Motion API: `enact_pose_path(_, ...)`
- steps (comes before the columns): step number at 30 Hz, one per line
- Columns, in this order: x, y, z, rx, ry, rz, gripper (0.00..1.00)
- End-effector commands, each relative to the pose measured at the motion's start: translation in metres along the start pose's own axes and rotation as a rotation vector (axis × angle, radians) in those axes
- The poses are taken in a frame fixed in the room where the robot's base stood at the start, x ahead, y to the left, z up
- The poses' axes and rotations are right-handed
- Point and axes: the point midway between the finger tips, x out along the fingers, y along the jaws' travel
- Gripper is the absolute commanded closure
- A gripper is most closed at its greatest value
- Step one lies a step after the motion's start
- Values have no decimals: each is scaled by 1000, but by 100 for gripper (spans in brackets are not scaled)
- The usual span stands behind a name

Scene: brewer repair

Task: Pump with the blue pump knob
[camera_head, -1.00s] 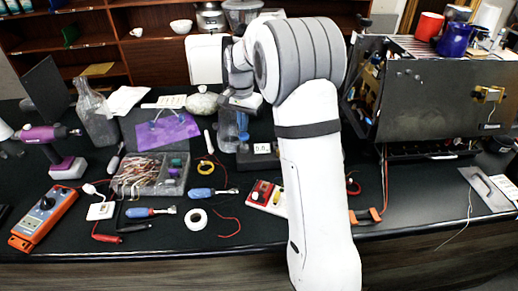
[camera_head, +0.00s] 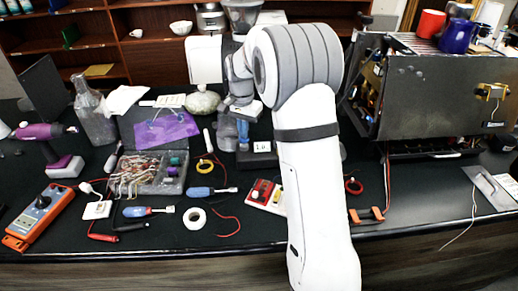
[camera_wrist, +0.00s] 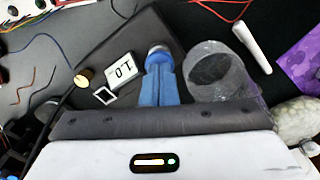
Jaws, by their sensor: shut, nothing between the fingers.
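The pump is a black, flat unit (camera_wrist: 100,38) with a small white display (camera_wrist: 121,71) that seems to read 1.0; the display also shows in the head view (camera_head: 262,146). My gripper (camera_wrist: 160,72) is shut, with its blue fingers together and nothing between them. It points down at the pump knob (camera_wrist: 158,50), a small round piece with a pale rim at the fingertips, mostly hidden by them. I cannot tell whether they touch. In the head view my gripper (camera_head: 243,130) is just above the pump unit, behind the display.
A clear cup (camera_wrist: 218,72) stands close beside the fingers. A white marker (camera_wrist: 252,46) and a purple cloth (camera_wrist: 302,62) lie beyond it. The brewer housing (camera_head: 430,95) stands to the right. Tools, wires and a parts box (camera_head: 150,175) crowd the left bench.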

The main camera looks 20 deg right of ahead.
Motion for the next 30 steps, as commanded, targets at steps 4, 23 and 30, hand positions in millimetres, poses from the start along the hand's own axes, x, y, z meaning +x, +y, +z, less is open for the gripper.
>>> enact_pose_path(4, 9, 0, 0, 0, -2, 2, 100)
enact_pose_path(23, -20, 0, 0, 0, -2, 2, 100)
enact_pose_path(30, -38, 0, 0, 0, -2, 2, 100)
